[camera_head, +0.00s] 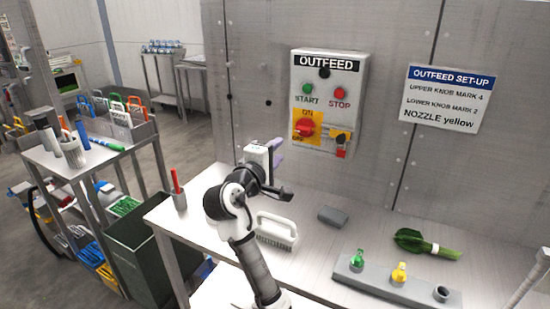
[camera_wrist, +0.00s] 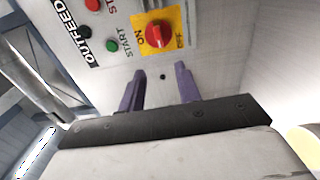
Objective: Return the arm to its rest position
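My arm rises from the lower middle of the head view and is bent at the elbow above the bench. My gripper (camera_head: 277,150) is raised in front of the metal panel, left of and below the OUTFEED control box (camera_head: 327,100). In the wrist view its two purple fingers (camera_wrist: 160,90) stand apart with nothing between them. Past the fingers are the panel and the control box, with its red rotary switch (camera_wrist: 157,35) on a yellow plate.
The bench (camera_head: 335,262) carries a white brush (camera_head: 277,230), a grey block (camera_head: 333,216), a bundle of greens (camera_head: 427,244) and a grey holder (camera_head: 385,284) with green and yellow nozzles. A red marker stands in a cup (camera_head: 180,200). A cart (camera_head: 92,158) stands left.

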